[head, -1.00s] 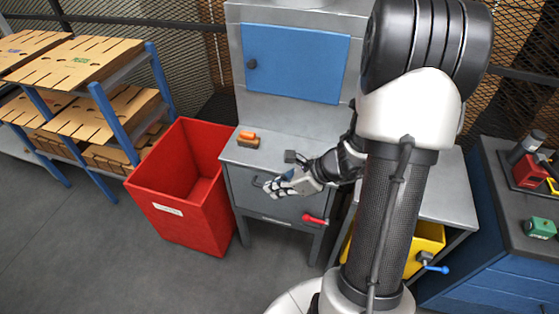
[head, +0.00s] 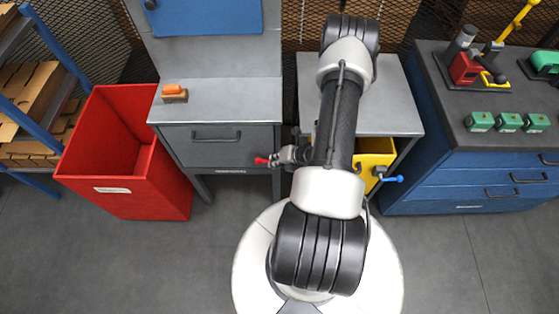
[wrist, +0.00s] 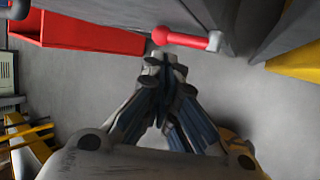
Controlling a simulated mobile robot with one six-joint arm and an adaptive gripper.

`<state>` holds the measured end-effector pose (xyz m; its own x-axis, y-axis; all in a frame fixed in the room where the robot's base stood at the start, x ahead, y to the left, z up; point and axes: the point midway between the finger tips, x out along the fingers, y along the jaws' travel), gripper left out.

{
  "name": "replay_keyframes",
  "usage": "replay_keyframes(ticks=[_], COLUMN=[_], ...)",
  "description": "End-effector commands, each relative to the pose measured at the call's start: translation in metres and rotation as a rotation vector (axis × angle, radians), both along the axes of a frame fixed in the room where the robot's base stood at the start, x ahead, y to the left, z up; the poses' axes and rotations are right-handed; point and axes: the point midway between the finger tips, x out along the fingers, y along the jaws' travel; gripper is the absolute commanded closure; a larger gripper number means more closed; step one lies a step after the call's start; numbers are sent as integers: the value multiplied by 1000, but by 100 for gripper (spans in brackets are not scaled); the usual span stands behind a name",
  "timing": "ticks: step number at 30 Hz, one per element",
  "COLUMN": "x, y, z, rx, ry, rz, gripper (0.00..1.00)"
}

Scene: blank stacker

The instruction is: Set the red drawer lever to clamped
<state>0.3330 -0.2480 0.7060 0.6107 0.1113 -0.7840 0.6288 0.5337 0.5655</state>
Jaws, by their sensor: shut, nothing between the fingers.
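The red lever (head: 262,160) is at the lower right of the grey cabinet's drawer front (head: 222,151), with its red knob pointing left. In the wrist view the red lever (wrist: 185,40) lies roughly level, its knob on the left and its grey pivot on the right. My gripper (wrist: 163,66) is shut and empty just below the lever in that view; I cannot tell whether it touches. In the head view my gripper (head: 285,156) is just right of the red knob, and my arm partly hides the area. The drawer looks shut.
A red bin (head: 125,190) stands left of the cabinet. A yellow bin (head: 375,158) and a blue lever (head: 393,179) are to the right, under a grey table (head: 385,95). An orange-topped block (head: 174,93) lies on the cabinet top. The floor in front is clear.

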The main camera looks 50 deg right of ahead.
Motion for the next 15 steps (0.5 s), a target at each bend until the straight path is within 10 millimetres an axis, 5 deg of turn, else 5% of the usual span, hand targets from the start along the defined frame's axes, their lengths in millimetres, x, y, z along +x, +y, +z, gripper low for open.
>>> replay_keyframes(ticks=[6,15], x=[29,49], y=[6,9], z=[-40,-64], rx=[0,1], ry=[-1,0], rz=[5,4], gripper=[100,100])
